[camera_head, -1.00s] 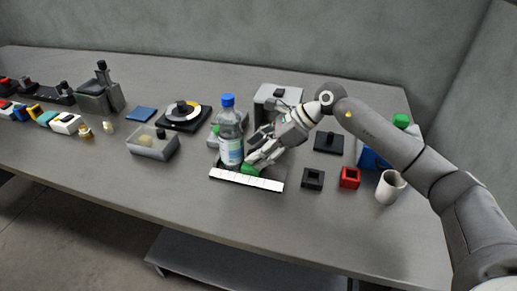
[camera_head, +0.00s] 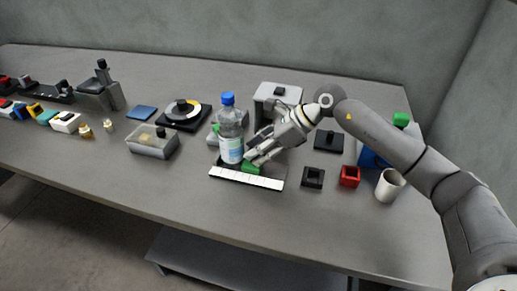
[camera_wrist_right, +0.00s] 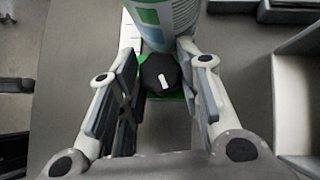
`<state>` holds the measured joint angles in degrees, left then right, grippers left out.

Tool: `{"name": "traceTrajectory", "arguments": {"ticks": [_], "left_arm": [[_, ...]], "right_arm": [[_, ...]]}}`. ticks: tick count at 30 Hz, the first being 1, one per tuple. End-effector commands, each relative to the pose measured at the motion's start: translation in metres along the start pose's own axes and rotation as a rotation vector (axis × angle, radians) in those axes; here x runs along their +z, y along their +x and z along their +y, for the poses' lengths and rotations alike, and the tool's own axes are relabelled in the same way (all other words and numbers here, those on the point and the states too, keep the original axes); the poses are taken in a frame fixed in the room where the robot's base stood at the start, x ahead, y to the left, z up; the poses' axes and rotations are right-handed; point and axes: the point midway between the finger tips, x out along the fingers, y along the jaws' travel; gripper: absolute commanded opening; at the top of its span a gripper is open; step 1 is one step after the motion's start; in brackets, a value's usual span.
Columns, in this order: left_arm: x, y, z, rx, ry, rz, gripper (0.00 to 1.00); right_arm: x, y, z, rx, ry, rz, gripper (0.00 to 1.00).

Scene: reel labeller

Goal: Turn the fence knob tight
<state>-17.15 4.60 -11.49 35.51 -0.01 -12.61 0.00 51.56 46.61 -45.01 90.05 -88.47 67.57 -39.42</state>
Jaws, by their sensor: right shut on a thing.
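The fence knob (camera_wrist_right: 160,74) is black with a white pointer mark, and sits on the green fence block (camera_head: 253,168). The block is on the dark base behind a white ruled scale (camera_head: 245,180). My right gripper (camera_head: 248,158) is low over the block, and in the right wrist view (camera_wrist_right: 160,62) its fingers are on either side of the knob, shut on it. In the head view the fingers hide the knob. A bottle with a blue cap (camera_head: 230,128) stands directly beside the block and fingers. My left gripper is not in view.
A black square holder (camera_head: 313,178), a red one (camera_head: 349,177) and a white cup (camera_head: 390,186) stand to the right. A grey box-like device (camera_head: 278,92) is behind. A clear bin (camera_head: 152,145) is left. The table front is clear.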

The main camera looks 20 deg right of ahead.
Motion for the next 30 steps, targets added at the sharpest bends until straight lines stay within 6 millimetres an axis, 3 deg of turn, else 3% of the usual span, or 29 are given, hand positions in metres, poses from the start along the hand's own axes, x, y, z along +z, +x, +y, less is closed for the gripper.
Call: {"name": "traceTrajectory", "arguments": {"ticks": [18, 30], "left_arm": [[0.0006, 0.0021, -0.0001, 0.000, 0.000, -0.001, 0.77], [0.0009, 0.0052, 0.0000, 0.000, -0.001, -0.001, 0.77]], "right_arm": [[0.0005, 0.0008, 0.0045, -0.276, 0.270, -0.001, 0.09], [0.0013, 0.0004, 0.0048, -0.350, 0.345, -0.001, 0.09]]}}
